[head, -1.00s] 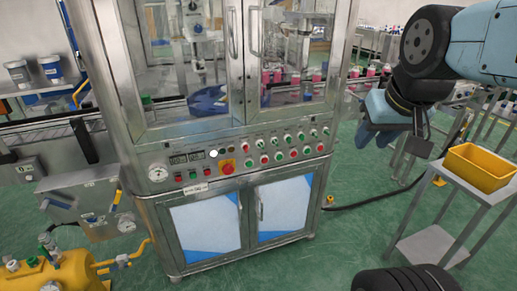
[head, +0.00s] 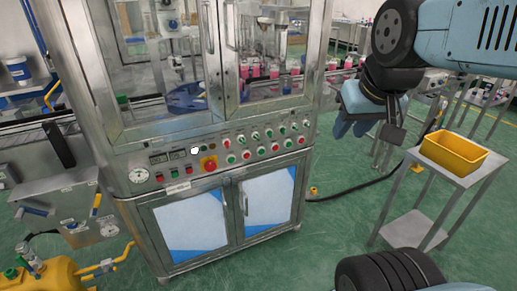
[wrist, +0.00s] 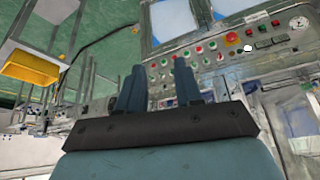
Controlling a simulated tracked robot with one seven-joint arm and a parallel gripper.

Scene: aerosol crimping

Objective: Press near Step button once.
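The control panel (head: 222,160) runs across the front of the steel machine below its glass doors. It carries rows of red and green buttons, a large red button on a yellow plate (head: 209,164), small displays and a round gauge. A white round spot (head: 194,151) stands out near the displays. The labels are too small to read, so I cannot tell which is the Step button. My gripper (head: 354,122) is at the right of the machine, apart from the panel. In the wrist view its two blue fingers (wrist: 159,85) are spread and empty, with the panel (wrist: 205,53) beyond them.
A yellow bin (head: 453,152) sits on a small grey cart at the right; it also shows in the wrist view (wrist: 30,67). A yellow tank (head: 45,277) stands at the lower left.

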